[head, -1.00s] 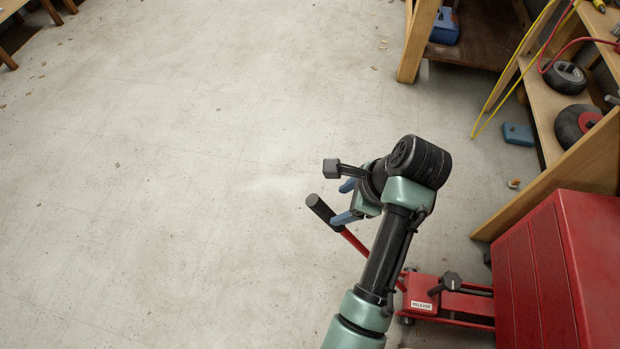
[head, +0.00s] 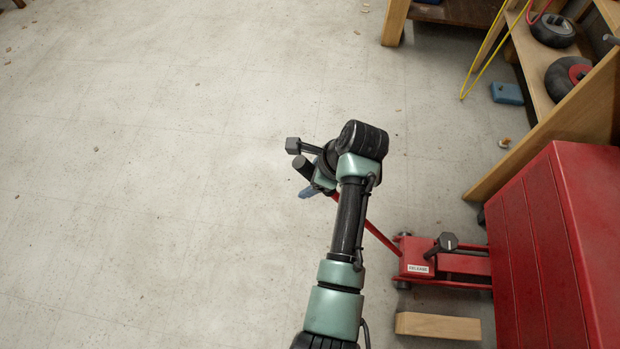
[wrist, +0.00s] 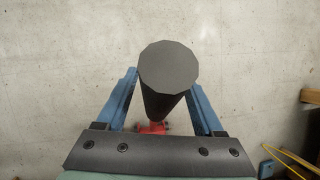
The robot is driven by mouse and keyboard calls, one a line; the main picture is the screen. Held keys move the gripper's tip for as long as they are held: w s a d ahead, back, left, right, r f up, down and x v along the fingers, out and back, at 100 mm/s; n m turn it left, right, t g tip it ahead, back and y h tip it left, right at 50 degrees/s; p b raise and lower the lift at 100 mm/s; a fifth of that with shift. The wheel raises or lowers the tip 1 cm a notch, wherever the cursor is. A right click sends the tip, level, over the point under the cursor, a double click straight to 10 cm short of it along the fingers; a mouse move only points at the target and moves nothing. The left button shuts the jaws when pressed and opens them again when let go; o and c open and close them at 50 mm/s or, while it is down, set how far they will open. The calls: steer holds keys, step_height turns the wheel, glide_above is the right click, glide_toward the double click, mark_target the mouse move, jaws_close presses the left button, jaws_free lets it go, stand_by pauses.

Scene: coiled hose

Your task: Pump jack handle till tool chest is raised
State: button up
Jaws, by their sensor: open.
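The red floor jack (head: 445,265) stands low on the floor, its right part running up to the red tool chest (head: 555,240). Its red handle (head: 378,236) slopes up to the left and ends in a black grip (head: 303,168). My gripper (head: 309,178) is at the upper end of the handle. In the wrist view the round end of the black grip (wrist: 170,68) sits between my gripper's blue fingers (wrist: 160,90), which are apart on both sides of it. The fingers are open. My arm hides part of the handle. Whether the chest is off the floor cannot be told.
A wooden block (head: 438,326) lies on the floor in front of the jack. A wooden shelf (head: 560,125) with wheels and a yellow cord (head: 485,60) stands at the upper right. The floor to the left is clear.

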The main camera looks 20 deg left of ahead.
steer(key=shift+a+f, duration=0.1)
steer(key=shift+c, duration=0.2)
jaws_close()
stand_by(1.2)
